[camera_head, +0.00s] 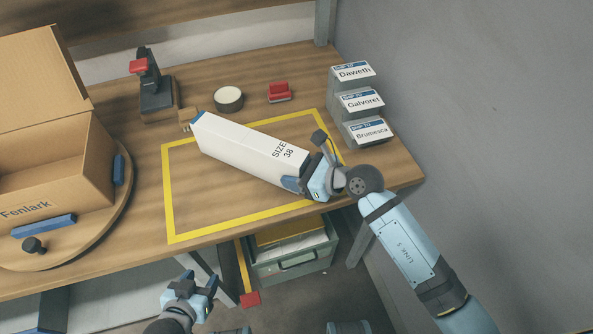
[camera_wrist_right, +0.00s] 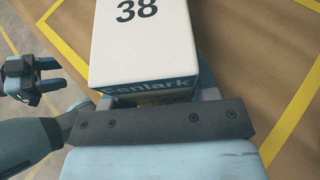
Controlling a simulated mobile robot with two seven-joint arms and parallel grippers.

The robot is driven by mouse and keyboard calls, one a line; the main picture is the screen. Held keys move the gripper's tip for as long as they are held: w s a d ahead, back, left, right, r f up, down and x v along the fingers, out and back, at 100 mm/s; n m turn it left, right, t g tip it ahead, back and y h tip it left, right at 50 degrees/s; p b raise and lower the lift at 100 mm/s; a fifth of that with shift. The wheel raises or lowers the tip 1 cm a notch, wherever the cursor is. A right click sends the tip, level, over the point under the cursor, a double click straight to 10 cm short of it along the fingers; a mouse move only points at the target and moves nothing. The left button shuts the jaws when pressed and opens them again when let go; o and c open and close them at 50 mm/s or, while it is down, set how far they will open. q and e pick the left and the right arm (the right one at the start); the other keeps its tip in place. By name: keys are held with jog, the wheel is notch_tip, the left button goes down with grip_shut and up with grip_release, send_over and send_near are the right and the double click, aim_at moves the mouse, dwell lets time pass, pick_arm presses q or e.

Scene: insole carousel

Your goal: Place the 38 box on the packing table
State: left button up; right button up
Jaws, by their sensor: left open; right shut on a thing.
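The 38 box (camera_head: 250,148) is a long white carton with a blue end, marked "SIZE 38". It lies over the yellow-outlined area of the wooden packing table (camera_head: 400,172); whether it touches the table is hard to tell. My right gripper (camera_head: 305,185) is shut on its near right end. My left gripper (camera_head: 190,290) is open and empty, in front of the table's front edge and clear of the box.
An open cardboard box (camera_head: 55,200) labelled Fenlark stands on a round turntable (camera_head: 95,240) at left. A tape dispenser (camera_head: 155,95), tape roll (camera_head: 228,98), red stamp (camera_head: 279,92) and label trays (camera_head: 355,105) stand behind and right. A drawer (camera_head: 290,255) is below.

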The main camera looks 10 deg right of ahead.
jog(key=shift+f, duration=0.1)
jog(key=o, duration=1)
jog(key=shift+s+d, duration=0.1)
jog(key=shift+d, duration=0.05)
jog(key=v, duration=0.7)
jog(key=shift+r, duration=0.2)
